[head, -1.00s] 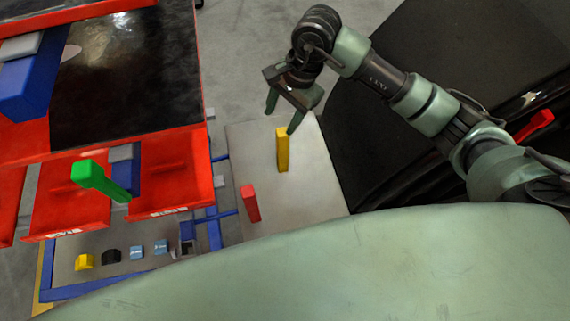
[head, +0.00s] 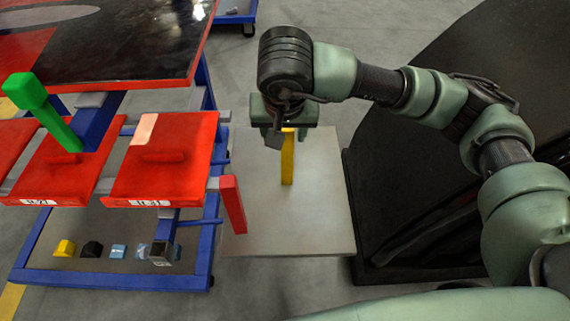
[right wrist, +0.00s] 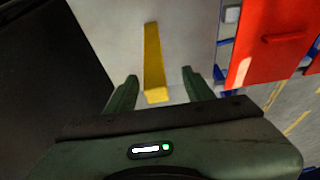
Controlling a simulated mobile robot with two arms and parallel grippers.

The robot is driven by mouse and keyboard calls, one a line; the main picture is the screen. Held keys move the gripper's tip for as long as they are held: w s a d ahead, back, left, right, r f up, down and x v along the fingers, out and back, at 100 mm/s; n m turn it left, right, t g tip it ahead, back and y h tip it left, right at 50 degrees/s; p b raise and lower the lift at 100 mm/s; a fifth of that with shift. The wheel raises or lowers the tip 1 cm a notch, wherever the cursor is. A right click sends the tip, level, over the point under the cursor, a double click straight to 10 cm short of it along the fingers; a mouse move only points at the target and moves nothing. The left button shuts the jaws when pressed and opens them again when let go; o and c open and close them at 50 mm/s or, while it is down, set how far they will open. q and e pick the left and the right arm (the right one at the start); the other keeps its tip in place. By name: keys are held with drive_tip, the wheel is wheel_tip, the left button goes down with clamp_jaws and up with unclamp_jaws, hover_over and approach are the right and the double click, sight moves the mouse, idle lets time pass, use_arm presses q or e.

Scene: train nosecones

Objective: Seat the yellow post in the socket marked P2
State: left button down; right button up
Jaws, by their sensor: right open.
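The yellow post (head: 288,165) stands on a grey board, and its upper end is partly covered by my right gripper in the head view. My right gripper (head: 285,133) is open at the post's top end. In the right wrist view, the yellow post (right wrist: 153,60) runs away from the camera, with its near end between the two spread fingers of my right gripper (right wrist: 159,80). I cannot see finger contact on either side. No P2 mark is legible; a dark square holder (head: 162,254) at the lower left may be a socket. My left gripper is out of view.
A red post (head: 233,205) stands left of the yellow one on the grey board (head: 320,220). A green post (head: 58,125) rises near red panels (head: 165,170). Small yellow, black and blue blocks line the lower left. A large black structure (head: 430,190) stands right.

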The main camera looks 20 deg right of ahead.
sight(287, 144)
drive_tip(key=x, duration=0.5)
drive_tip(key=d+x, duration=0.1)
drive_tip(key=x, duration=0.2)
drive_tip(key=shift+w+r, duration=0.1)
drive_tip(key=shift+a, duration=0.1)
clamp_jaws()
